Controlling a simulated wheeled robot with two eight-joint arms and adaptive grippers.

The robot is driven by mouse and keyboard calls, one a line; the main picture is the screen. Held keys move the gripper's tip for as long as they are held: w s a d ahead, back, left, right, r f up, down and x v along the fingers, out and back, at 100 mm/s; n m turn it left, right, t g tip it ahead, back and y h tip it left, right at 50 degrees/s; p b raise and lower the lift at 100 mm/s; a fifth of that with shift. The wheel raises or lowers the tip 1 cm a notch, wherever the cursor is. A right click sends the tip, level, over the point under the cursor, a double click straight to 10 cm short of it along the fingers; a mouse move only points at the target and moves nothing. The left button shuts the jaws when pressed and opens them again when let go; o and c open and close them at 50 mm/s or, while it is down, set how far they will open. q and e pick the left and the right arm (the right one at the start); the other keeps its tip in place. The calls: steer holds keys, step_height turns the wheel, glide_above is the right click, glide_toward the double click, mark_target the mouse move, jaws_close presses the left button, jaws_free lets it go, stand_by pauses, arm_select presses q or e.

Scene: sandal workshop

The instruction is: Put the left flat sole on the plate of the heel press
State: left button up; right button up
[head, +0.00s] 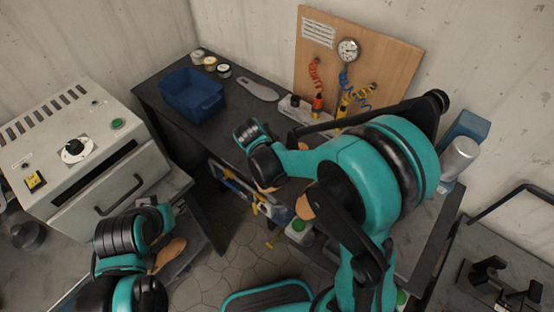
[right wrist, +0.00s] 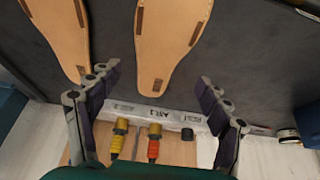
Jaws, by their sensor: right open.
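Two tan flat soles lie side by side on the dark bench in the right wrist view, one at the left (right wrist: 62,35) and one at the right (right wrist: 165,45). In the head view my right arm hides most of them; a tan edge (head: 305,207) shows. My right gripper (right wrist: 156,80) is open, its fingers on either side of the right-hand sole's narrow end, with nothing gripped. My left gripper (head: 160,208) is over the grey bench at the left; its jaws are unclear. Another tan sole-like piece (head: 171,250) shows beside it. I cannot clearly identify the heel press.
A blue bin (head: 193,95), small jars (head: 210,63) and a grey sole shape (head: 257,89) are on the dark bench. A grey machine (head: 80,150) is at left. A black device (head: 490,280) stands at lower right.

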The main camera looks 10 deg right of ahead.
steer(key=shift+b+x, duration=2.2)
steer(key=shift+x, duration=0.95)
steer(key=c, duration=0.9)
steer(key=shift+c, duration=0.2)
steer(key=shift+s+a+r+p, duration=0.3)
steer(key=shift+a+r+p, duration=0.15)
steer(key=shift+r, duration=0.1)
steer(key=shift+s+a+r+p, duration=0.3)
steer(key=shift+r+p, duration=0.1)
steer(key=shift+r, duration=0.15)
steer(key=shift+s+a, duration=0.1)
steer(key=shift+a, duration=0.05)
